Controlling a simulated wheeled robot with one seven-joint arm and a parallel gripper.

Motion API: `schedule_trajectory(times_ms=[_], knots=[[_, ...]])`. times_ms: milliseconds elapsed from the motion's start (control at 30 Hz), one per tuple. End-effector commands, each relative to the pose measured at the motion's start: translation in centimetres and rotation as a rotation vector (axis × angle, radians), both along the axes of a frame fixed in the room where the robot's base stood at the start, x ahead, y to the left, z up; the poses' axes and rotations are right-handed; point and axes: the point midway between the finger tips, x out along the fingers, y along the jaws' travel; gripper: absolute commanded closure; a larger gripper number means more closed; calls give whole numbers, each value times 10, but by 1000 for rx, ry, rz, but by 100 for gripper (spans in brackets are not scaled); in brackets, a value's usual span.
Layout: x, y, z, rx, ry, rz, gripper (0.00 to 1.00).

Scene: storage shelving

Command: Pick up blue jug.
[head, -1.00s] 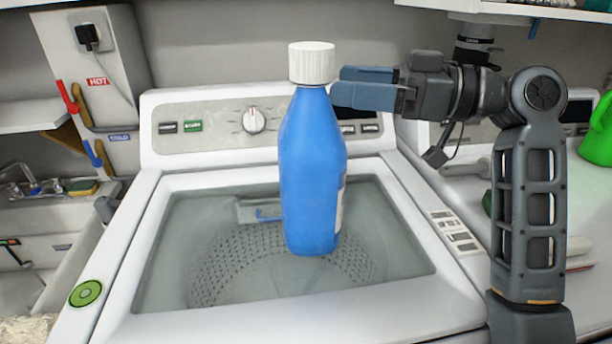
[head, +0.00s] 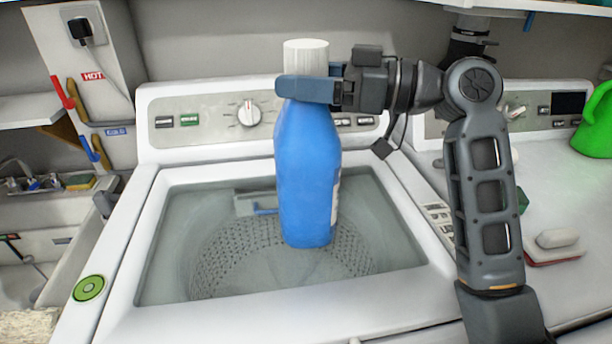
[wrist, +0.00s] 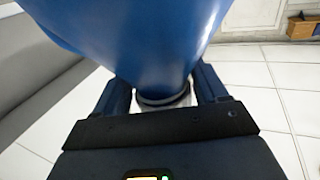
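The blue jug (head: 307,175) is a tall bottle with a white ribbed cap (head: 306,56), standing upright on the washing machine's glass lid. My gripper (head: 298,85) reaches in from the right at the jug's neck, just below the cap. One finger passes in front of the neck; the other is mostly hidden behind it. In the wrist view, the jug's blue body (wrist: 145,40) fills the upper middle, and the neck and cap sit between the two spread fingers (wrist: 162,92). The fingers look open, with narrow gaps beside the neck.
The white washing machine (head: 110,300) has a raised control panel (head: 215,118) behind the jug. A green container (head: 597,125) and a sponge-like block (head: 557,238) sit on the surface at right. A shelf edge (head: 540,8) hangs above at upper right.

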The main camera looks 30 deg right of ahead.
Motion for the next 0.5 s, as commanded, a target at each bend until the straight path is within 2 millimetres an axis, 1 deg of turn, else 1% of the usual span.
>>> schedule_trajectory(times_ms=[33, 67, 500], knots=[[0, 0, 0, 0, 0, 0, 33], [0, 0, 0, 0, 0, 0, 36], [0, 0, 0, 1, 1, 0, 78]])
